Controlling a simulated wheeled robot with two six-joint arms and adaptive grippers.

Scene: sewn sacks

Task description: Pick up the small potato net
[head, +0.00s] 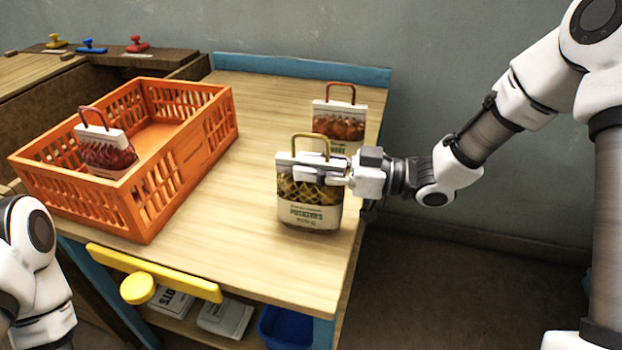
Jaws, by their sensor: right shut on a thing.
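The small potato net (309,213) stands upright near the right edge of the wooden table. It has a yellow handle, a white top band and a white label reading POTATOES. My right gripper (311,171) reaches in from the right and is shut on the net's upper part, below the handle. I cannot tell whether the net's bottom touches the table. My left arm shows at the lower left, but its gripper is not in view.
Another net (339,124) with a brown handle stands behind the potato net. An orange crate (181,170) on the left holds a red net (107,155). The table (230,220) is clear between crate and potato net. A yellow bar (153,273) runs along the front.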

